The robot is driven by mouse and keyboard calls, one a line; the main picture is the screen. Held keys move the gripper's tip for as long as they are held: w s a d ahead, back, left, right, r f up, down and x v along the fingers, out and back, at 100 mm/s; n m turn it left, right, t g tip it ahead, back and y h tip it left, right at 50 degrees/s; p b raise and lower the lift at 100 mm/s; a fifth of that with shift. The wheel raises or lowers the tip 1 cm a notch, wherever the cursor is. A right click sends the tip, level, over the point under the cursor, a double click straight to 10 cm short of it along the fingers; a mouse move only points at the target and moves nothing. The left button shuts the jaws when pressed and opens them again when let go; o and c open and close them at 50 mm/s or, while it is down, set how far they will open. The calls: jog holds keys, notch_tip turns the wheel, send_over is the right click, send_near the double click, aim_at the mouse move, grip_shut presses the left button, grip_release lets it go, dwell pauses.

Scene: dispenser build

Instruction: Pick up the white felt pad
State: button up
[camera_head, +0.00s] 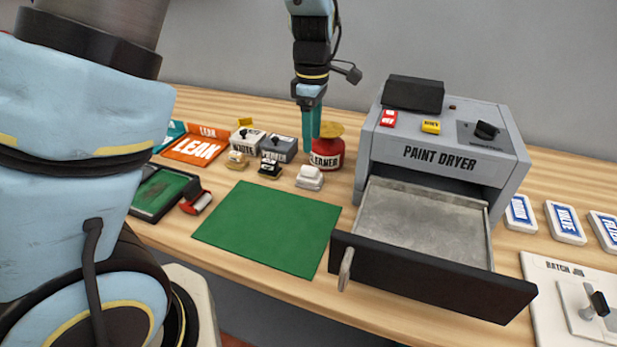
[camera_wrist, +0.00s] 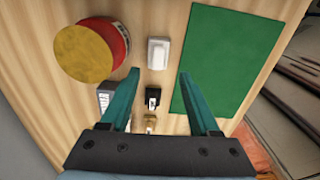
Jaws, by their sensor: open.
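The white felt pad (camera_head: 310,177) is a small white block with a raised top. It stands on the wooden table just behind the green mat, in front of the red cleaner tin. In the wrist view the white pad (camera_wrist: 159,53) lies just beyond the fingertips, roughly centred between them. My gripper (camera_head: 312,134) points down, above and behind the pad, near the tin. Its teal fingers (camera_wrist: 158,75) are open with nothing held between them.
The red cleaner tin (camera_head: 327,152) with its yellow lid stands close to the fingers. Black (camera_head: 270,168) and tan (camera_head: 237,159) pads stand left of the white one. The green mat (camera_head: 268,228) is bare. The grey paint dryer (camera_head: 440,145) has its drawer (camera_head: 425,225) open and empty.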

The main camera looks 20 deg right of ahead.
aim_at(310, 168)
notch_tip(310, 168, down, 3)
jog(key=shift+f, duration=0.2)
jog(key=shift+w+a+f+p, duration=0.15)
jog(key=shift+f+p, duration=0.3)
jog(key=shift+f, duration=0.95)
jog(key=shift+w+f+p, duration=0.2)
jog(key=shift+f+p, duration=0.2)
jog(key=shift+f, duration=0.95)
grip_shut()
